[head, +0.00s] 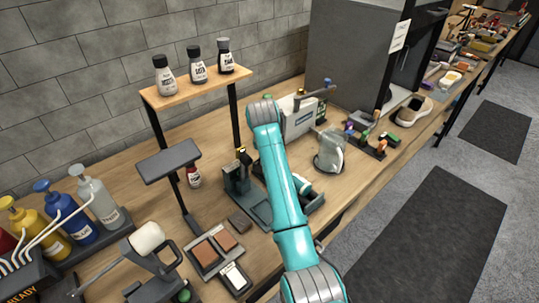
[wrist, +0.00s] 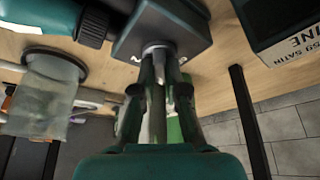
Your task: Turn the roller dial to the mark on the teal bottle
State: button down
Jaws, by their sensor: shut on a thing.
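In the wrist view, the two fingers of my gripper (wrist: 158,90) are shut around a narrow grey post, which I take for the roller dial (wrist: 157,50), below a dark square block (wrist: 165,28). The fingers hide most of the dial, and I cannot make out its mark. A teal bottle (wrist: 40,15) with a ribbed dark cap (wrist: 93,26) lies at the top left of the wrist view. In the head view, the roller stand (head: 238,180) is on the bench, and the teal bottle (head: 303,187) is mostly hidden behind my arm. My gripper is hidden there.
A cloudy clear container (wrist: 45,95) stands beside the bottle in the wrist view. A printed box (wrist: 285,35) is at top right. In the head view, a shelf (head: 190,85) with small bottles, pump bottles (head: 98,195) and a tray (head: 213,248) surround the stand.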

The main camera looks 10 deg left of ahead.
dwell(0.3)
jog(key=c, duration=1.2)
grip_release()
jog(key=v, duration=1.2)
